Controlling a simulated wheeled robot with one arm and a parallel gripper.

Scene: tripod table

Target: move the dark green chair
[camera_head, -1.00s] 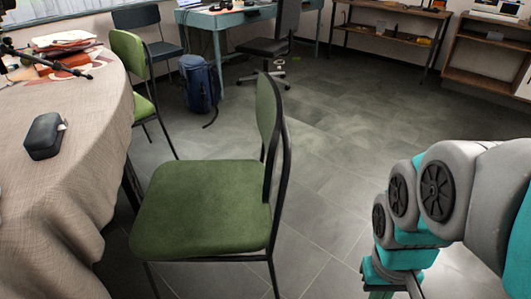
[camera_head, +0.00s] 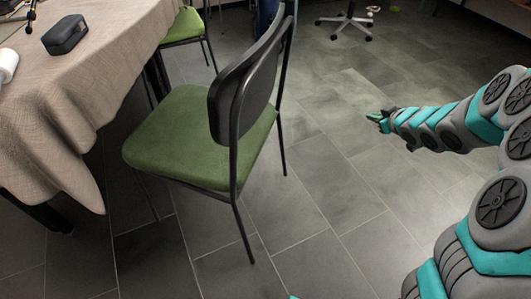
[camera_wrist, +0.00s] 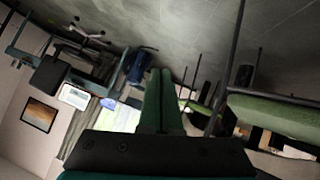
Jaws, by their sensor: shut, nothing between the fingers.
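The dark green chair (camera_head: 190,150) stands upright in the middle of the head view. Its green seat points toward the table at left, and its dark backrest (camera_head: 245,95) is on the right side. My gripper (camera_head: 375,117) is out to the right of the chair, apart from it, above the floor. In the wrist view my gripper's two green fingers (camera_wrist: 160,75) lie together with nothing between them. A green seat with dark legs (camera_wrist: 275,115) shows at the right of the wrist view; I cannot tell for sure which chair it is.
A cloth-covered table (camera_head: 100,75) with a dark case (camera_head: 65,35) stands close at the chair's left. Another green chair (camera_head: 185,27) is behind it. A wheeled chair base (camera_head: 345,25) is at the back. A blue backpack (camera_wrist: 138,65) shows in the wrist view. Floor at right is clear.

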